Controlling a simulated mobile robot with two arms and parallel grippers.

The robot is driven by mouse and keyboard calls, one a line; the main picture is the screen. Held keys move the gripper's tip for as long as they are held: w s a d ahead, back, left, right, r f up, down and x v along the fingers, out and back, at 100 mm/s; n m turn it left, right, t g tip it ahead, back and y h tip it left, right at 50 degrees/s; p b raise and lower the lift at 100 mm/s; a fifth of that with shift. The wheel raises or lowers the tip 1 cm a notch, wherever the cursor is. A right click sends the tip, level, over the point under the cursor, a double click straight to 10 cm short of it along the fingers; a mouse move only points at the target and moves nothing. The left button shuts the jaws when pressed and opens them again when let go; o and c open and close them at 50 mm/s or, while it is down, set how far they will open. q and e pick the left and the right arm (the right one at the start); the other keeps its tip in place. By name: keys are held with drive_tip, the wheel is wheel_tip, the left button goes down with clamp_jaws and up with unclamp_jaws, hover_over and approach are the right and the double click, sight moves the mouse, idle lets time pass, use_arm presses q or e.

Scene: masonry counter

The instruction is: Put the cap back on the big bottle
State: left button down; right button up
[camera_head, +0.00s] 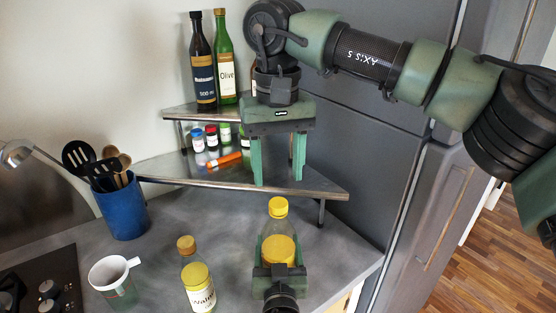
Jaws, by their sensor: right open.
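A clear bottle (279,228) with yellow in its lower part stands upright at the front of the counter. A yellow cap (278,204) sits at the top of its neck; I cannot tell whether it is screwed tight. My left gripper (279,248) comes in from the bottom edge, with its green fingers on both sides of the bottle body, seemingly shut on it. It hides the bottle's lower part. My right gripper (278,183) points down, open and empty, its fingertips apart just above the cap in the picture.
A corked walnut bottle (198,287) and a white funnel (109,269) in a glass stand left. A blue utensil crock (124,210) is behind them. The two-tier corner shelf (310,187) holds dark (203,75) and green (225,70) bottles and small jars. Grey cabinet doors rise right.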

sight(278, 202)
wheel_tip(278, 202, down, 6)
drive_tip(key=shift+d+f, duration=0.1)
drive_tip(key=shift+f, duration=0.15)
clamp_jaws()
idle(0.4)
